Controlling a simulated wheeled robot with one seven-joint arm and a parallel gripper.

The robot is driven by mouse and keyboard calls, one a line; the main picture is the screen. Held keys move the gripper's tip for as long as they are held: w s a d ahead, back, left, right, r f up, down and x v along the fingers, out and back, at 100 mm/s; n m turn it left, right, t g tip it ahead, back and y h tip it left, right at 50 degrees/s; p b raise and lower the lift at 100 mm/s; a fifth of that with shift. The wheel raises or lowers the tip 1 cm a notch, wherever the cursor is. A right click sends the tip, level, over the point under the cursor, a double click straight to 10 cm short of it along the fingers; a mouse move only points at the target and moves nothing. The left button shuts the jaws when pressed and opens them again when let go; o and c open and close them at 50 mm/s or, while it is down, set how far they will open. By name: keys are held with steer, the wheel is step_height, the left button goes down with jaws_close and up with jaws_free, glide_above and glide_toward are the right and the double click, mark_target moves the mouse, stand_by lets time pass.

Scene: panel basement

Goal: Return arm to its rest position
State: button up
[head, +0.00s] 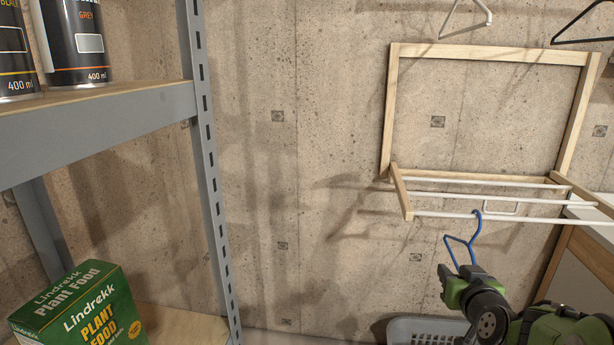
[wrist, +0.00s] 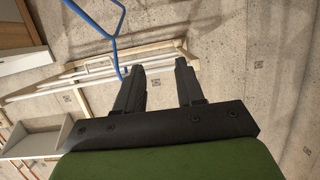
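My gripper (head: 455,281) is at the lower right of the head view, below the drying rack. In the wrist view its two dark fingers (wrist: 160,70) stand apart with nothing visible between them. A blue hanger (head: 474,237) hooks over the front white rod of the rack, its lower part close to my gripper and partly hidden behind it. In the wrist view the hanger (wrist: 114,40) is at the upper left, outside the finger gap and near the left finger; I cannot tell if they touch.
The wooden wall rack (head: 391,115) has several white rods. A white hanger (head: 466,19) and a black hanger (head: 580,26) are above. Left is a grey metal shelf (head: 100,120) with spray cans (head: 80,35) and a plant food box (head: 80,305). A grey basket (head: 425,330) is below.

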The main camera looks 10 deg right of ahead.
steer(key=s+a+r+n+g+y, duration=0.1)
steer(key=s+a+g, duration=0.15)
steer(key=a, duration=0.45)
steer(key=s+a+n+g+y, duration=0.1)
steer(key=s+a+n, duration=0.1)
steer(key=s+a, duration=0.35)
steer(key=s+a+f+g, duration=0.1)
steer(key=s+a+g, duration=0.15)
steer(key=s, duration=0.35)
steer(key=s+a+f+g+y, duration=0.1)
steer(key=s+a, duration=0.2)
steer(key=s, duration=0.3)
steer(key=s+a+f+g, duration=0.1)
steer(key=s+a, duration=0.2)
steer(key=s, duration=0.4)
step_height(320, 180, up, 16)
steer(key=p, duration=1.5)
steer(key=shift+s+f+g, duration=0.15)
steer(key=shift+s+g, duration=0.15)
steer(key=shift+d, duration=0.15)
